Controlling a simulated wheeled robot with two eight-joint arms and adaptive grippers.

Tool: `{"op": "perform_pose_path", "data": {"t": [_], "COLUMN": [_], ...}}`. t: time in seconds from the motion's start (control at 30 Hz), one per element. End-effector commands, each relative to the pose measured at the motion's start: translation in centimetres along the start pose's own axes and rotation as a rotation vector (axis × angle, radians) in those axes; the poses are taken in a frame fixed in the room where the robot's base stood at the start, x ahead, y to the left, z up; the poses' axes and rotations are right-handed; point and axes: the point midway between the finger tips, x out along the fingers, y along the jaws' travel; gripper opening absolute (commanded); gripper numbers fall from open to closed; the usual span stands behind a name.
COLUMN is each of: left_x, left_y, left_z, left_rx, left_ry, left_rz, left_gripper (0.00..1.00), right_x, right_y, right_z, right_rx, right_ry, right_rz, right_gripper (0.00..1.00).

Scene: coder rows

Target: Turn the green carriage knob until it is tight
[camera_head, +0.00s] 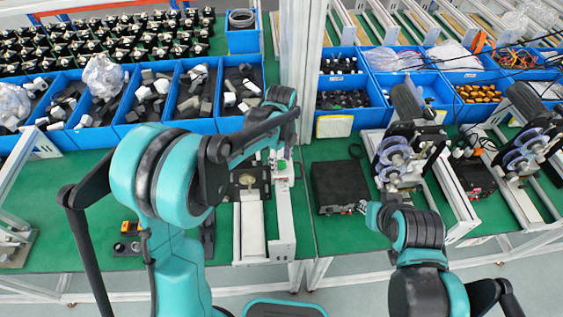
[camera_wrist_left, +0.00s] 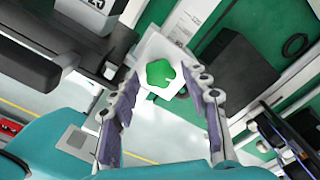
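The green carriage knob (camera_wrist_left: 160,74) is a lobed knob on a white plate in the left wrist view. In the head view it shows only as a small green spot (camera_head: 281,164) below my left wrist. My left gripper (camera_wrist_left: 166,84) is open, with one grey-padded finger on each side of the picture. The knob appears between and just beyond the fingertips, with a gap on both sides and no visible contact. My right gripper (camera_head: 363,208) shows small beside a black box in the head view; its fingers are too small to read.
The black box (camera_head: 338,186) stands on the green table right of the carriage rail (camera_head: 252,225). Blue bins (camera_head: 195,92) of parts line the back. Spool machines (camera_head: 405,150) stand at right. Bare green tabletop (camera_head: 335,235) lies in front of the box.

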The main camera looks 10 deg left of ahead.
Motion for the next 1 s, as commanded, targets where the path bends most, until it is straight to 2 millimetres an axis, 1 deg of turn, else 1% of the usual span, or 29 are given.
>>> {"op": "perform_pose_path", "data": {"t": [0.17, 0.27, 0.37, 0.7, 0.8, 0.93, 1.0], "left_x": [0.0, 0.1, 0.1, 0.1, 0.1, 0.0, 0.0], "left_y": [0.0, 0.0, 0.0, 0.0, 0.0, -0.1, -0.1], "left_z": [0.0, 0.0, 0.0, 0.0, 0.0, 0.0, 0.0], "left_rx": [-0.002, -0.047, -0.188, -0.76, -0.864, -0.928, -0.998], "left_ry": [0.0, 0.0, 0.0, 0.0, 0.0, 0.0, 0.0], "left_rz": [0.0, 0.0, -0.001, -0.001, -0.001, -0.001, -0.001], "left_gripper": [0.46, 0.46, 0.46, 0.46, 0.46, 0.46, 0.46], "right_x": [0.0, 0.1, 0.5, 1.3, 1.4, 1.4, 1.6], "right_y": [0.0, 0.0, 0.0, 0.0, 0.0, 0.0, 0.0], "right_z": [0.0, 0.1, 0.3, 0.9, 1.0, 1.0, 1.1], "right_rx": [0.0, 0.0, 0.0, 0.0, 0.0, 0.0, 0.0], "right_ry": [0.0, 0.0, 0.0, 0.0, 0.0, 0.0, 0.0], "right_rz": [0.0, 0.0, 0.0, 0.0, 0.0, 0.0, 0.0], "right_gripper": [0.19, 0.19, 0.19, 0.19, 0.19, 0.19, 0.19]}}
